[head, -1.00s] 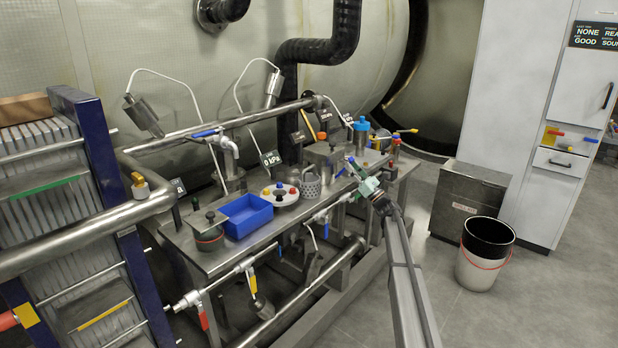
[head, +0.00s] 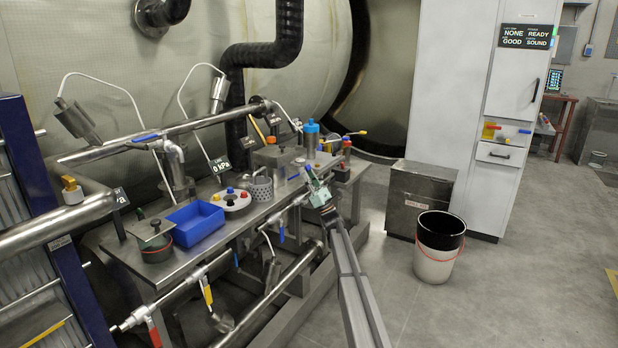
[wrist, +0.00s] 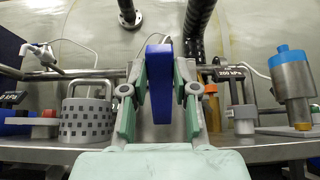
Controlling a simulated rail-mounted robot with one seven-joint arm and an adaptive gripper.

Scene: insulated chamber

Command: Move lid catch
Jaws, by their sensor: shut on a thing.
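My gripper (head: 317,186) is over the right part of the steel bench's front edge in the head view. In the wrist view my gripper (wrist: 160,90) has its green-padded fingers closed on the sides of an upright blue bar (wrist: 158,85). The bar also shows as a small blue tip (head: 308,168) in the head view. I cannot tell if this bar is the lid catch or whether it is fixed to anything; its lower end is hidden. A steel box with a lid (head: 275,156) stands on the bench behind my gripper.
A perforated metal cup (wrist: 85,120) is left of my gripper, and a blue-capped cylinder (wrist: 293,85) is right. A blue tray (head: 194,224) and a white round holder (head: 232,201) sit farther left on the bench (head: 200,262). A bucket (head: 438,262) stands on open floor at right.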

